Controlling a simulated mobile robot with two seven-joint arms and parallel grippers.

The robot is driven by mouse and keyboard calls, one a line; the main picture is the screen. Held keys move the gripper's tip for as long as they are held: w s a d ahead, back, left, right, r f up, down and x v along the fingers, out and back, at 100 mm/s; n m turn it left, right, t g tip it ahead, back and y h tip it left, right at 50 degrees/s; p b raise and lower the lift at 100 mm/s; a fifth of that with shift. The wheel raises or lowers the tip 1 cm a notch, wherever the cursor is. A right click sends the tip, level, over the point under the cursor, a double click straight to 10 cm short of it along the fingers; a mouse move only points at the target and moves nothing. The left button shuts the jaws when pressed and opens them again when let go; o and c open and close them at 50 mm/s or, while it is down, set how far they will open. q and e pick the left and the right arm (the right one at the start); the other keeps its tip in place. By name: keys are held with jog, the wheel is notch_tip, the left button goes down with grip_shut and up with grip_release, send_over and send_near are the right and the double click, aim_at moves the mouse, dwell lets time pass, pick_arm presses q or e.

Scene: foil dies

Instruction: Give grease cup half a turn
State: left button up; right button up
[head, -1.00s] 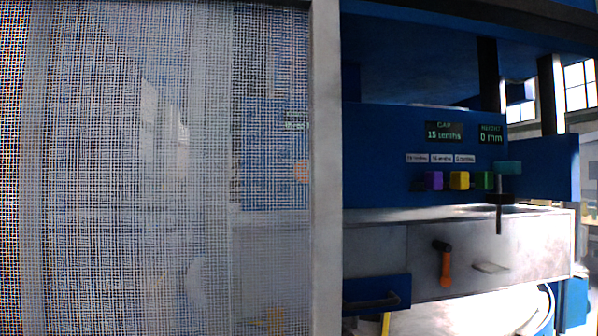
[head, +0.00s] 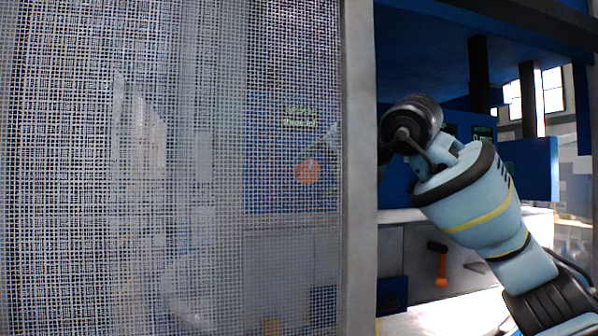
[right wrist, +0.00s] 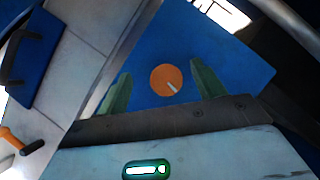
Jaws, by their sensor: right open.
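The grease cup appears to be the round orange cap (right wrist: 165,76) with a short white mark pointing to lower right, on a blue panel (right wrist: 235,75) in the right wrist view. In the head view the orange cap (head: 307,171) shows blurred behind the wire mesh. My right gripper (right wrist: 162,88) is open, its two green fingers on either side of the cap in the picture. I cannot tell whether they touch it. In the head view my right arm reaches in from the lower right and its fingers are mostly hidden behind the post and mesh. My left gripper is not in view.
A wire mesh guard (head: 130,230) fills the left of the head view, edged by a grey post (head: 358,200) close to my right arm. An orange handle (head: 441,265) hangs on the grey front. It also shows in the right wrist view (right wrist: 28,147).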

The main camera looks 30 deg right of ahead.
jog(key=shift+t+h, duration=0.4)
jog(key=shift+h, duration=0.3)
jog(key=shift+w+d+r, duration=0.1)
jog(key=shift+w+d, duration=0.15)
jog(key=shift+w, duration=0.75)
jog(key=shift+w+d+r, duration=0.1)
jog(key=shift+w+d, duration=0.15)
jog(key=shift+w, duration=0.8)
jog(key=shift+w+d+r, duration=0.1)
jog(key=shift+w+d, duration=0.15)
jog(key=shift+w, duration=0.75)
jog(key=c, duration=1)
jog(key=shift+m, duration=0.3)
